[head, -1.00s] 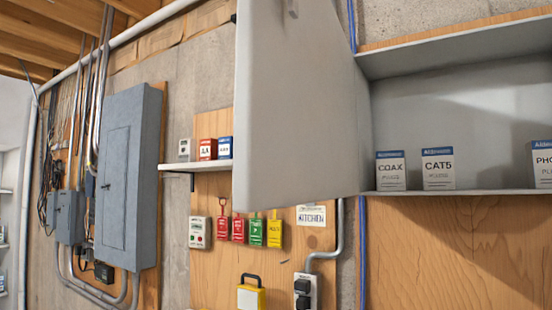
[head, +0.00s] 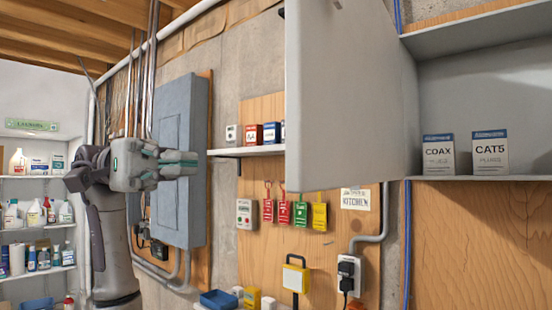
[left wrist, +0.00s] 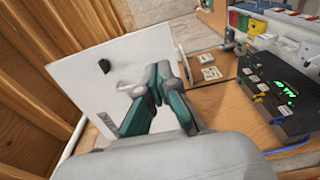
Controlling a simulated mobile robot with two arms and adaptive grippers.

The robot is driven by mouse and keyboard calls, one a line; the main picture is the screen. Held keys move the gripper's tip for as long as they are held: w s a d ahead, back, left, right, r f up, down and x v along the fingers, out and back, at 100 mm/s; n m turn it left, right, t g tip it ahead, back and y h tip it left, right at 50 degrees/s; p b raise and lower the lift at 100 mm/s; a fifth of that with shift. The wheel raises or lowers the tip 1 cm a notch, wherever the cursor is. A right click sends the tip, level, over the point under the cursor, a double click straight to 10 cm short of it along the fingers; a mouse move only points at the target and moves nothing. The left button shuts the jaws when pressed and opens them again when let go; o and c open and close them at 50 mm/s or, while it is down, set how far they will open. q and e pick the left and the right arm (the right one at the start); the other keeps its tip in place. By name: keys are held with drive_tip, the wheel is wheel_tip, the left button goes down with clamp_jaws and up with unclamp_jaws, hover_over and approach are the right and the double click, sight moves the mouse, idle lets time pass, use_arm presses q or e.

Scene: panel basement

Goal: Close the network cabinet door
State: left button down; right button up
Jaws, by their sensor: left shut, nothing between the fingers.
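The network cabinet (head: 455,120) is at the right in the head view. Its grey door (head: 350,110) stands open, swung out to the left of the cabinet; its top is cut off by the picture edge. My left gripper (head: 190,164) is to the left of the door, in front of the grey electrical panel, and points right. Its fingers are together and empty, apart from the door. The left wrist view shows the teal fingers (left wrist: 165,95) in front of a pale panel (left wrist: 140,70) with a black latch, probably this door. My right gripper is out of view.
The COAX box (head: 438,155) and CAT5 box (head: 490,153) stand inside the cabinet. A small shelf (head: 247,151) and coloured tags (head: 300,212) are on the wall left of the door. The electrical panel (head: 180,160) is behind my left arm. Supply shelves (head: 35,178) are at far left.

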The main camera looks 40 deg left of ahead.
use_arm(q)
drive_tip(key=d+p, duration=0.3)
drive_tip(key=d, duration=1.1)
drive_tip(key=shift+w+p, duration=0.25)
drive_tip(key=shift+p, duration=0.05)
